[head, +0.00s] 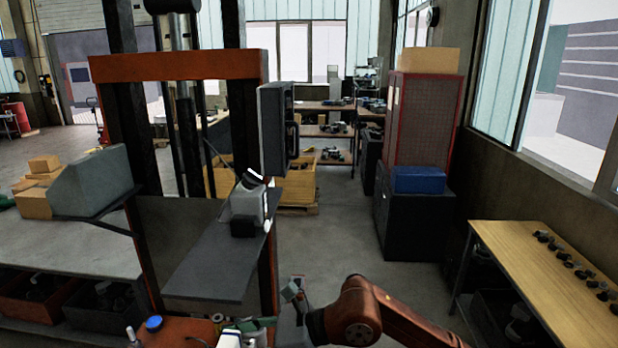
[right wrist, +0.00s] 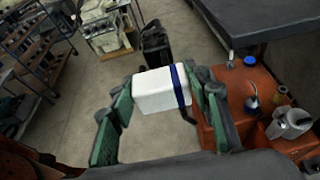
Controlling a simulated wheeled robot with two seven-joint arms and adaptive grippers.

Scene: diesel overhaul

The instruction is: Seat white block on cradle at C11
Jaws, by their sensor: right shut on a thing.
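The white block (right wrist: 156,92) has a dark blue band near its right end in the right wrist view. My right gripper (right wrist: 158,88) has green-sided fingers on either side of the block and is shut on it, holding it above the floor. In the head view my orange right arm reaches in at the bottom, with the gripper low in the picture and partly cut off by the edge. My left gripper is not in view. I cannot make out a cradle or a C11 mark in either view.
An orange press frame (head: 180,66) carries a dark shelf (head: 205,270) with a grey-white device (head: 246,207). A wooden bench (head: 520,262) with small dark parts stands right.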

